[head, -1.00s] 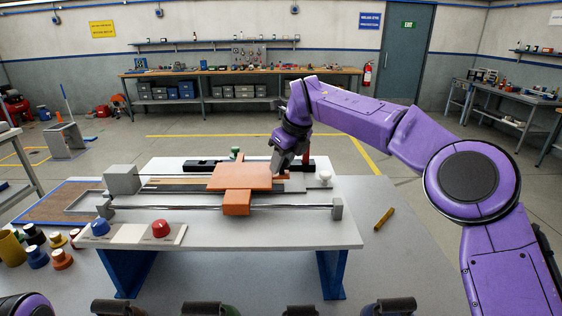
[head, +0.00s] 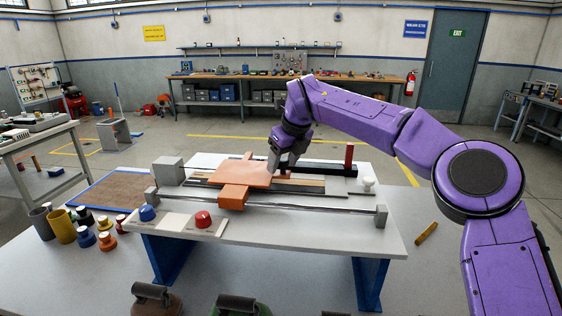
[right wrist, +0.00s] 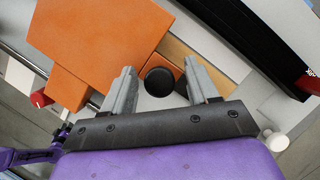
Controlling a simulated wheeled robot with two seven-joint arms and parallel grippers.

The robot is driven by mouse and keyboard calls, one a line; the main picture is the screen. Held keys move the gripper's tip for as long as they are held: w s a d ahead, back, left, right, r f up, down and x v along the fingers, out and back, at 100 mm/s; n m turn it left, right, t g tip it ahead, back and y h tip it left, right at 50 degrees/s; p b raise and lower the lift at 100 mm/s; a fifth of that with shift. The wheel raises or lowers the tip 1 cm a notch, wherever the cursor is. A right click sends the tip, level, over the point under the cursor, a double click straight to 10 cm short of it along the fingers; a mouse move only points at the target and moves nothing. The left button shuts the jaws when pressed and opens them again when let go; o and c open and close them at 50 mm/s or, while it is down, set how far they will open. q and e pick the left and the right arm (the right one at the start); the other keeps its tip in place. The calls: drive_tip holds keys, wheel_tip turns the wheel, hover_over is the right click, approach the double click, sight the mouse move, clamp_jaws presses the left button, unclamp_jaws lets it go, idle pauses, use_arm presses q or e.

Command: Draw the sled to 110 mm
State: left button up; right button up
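The orange sled (head: 243,173) is a flat plate with a block (head: 233,197) at its front, over the rail on the white bench (head: 330,235). It sits left of the rail's middle. My right gripper (head: 277,166) points down at the sled's right end. In the right wrist view, the gripper (right wrist: 160,65) has its fingers apart on either side of a round black knob (right wrist: 159,82), with visible gaps. The sled (right wrist: 95,40) fills the upper left there. No scale reading is legible. My left gripper is out of view.
A grey block (head: 168,171) stands left of the sled. A blue button (head: 147,213) and a red button (head: 203,219) are at the front. A white knob (head: 367,183) and dark red post (head: 349,156) stand right. Several coloured cylinders are at far left.

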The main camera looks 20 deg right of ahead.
drive_tip(key=v, duration=1)
drive_tip(key=shift+s+r, duration=0.15)
drive_tip(key=shift+r, duration=0.05)
